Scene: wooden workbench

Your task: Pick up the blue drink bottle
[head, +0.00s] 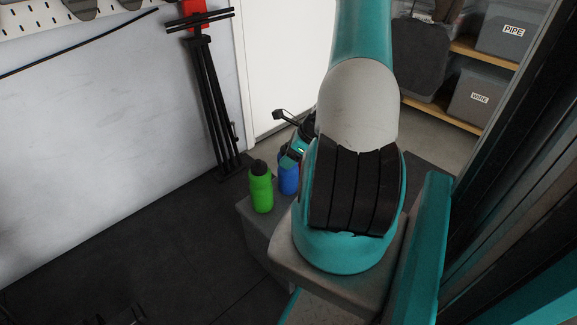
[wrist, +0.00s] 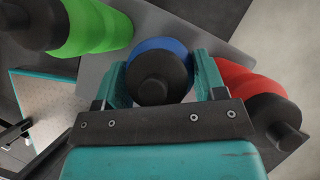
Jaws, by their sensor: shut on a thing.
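The blue drink bottle (head: 288,181) stands beside the green bottle in the head view, its top partly hidden by my gripper (head: 294,154). In the wrist view the blue bottle (wrist: 157,45) is seen from above, with its black cap towards the camera. The two teal fingers of my gripper (wrist: 162,73) are on either side of it, and the gripper is shut on it. My arm hides part of the area behind the bottle in the head view. I cannot tell whether the bottle's base touches the grey surface.
A green bottle (head: 261,190) stands close on the left, also in the wrist view (wrist: 98,26). A red bottle (wrist: 243,78) with a black cap is close to the right finger. The grey surface (head: 258,236) is small. A black tripod stand (head: 208,105) stands by the wall.

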